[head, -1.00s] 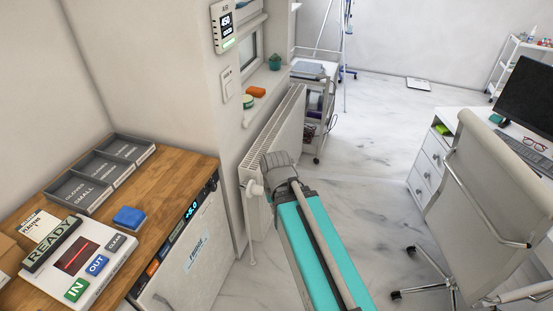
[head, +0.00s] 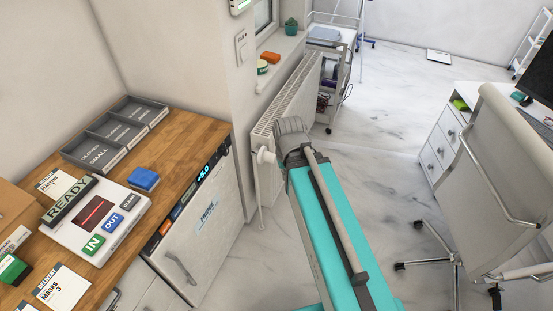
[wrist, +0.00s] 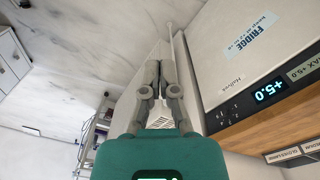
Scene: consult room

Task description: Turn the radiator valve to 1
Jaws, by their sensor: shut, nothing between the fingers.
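The white radiator (head: 296,98) stands against the wall under the window sill in the head view. Its white valve knob (head: 264,156) sticks out at the near end, with a thin pipe running down to the floor. The number set on the valve cannot be read. My grey wrist joint is just right of the valve in this view and hides my fingers. In the wrist view my gripper (wrist: 161,62) is shut and empty. Its fingers point towards the radiator's end and the white pipe (wrist: 172,32); the valve knob is not clearly visible there, and contact cannot be told.
A fridge (head: 208,218) under a wooden counter (head: 190,147) stands close left of the valve; it also fills the right of the wrist view (wrist: 250,50). A trolley (head: 335,90) stands beyond the radiator. A chair (head: 500,170) is at right, with clear floor between.

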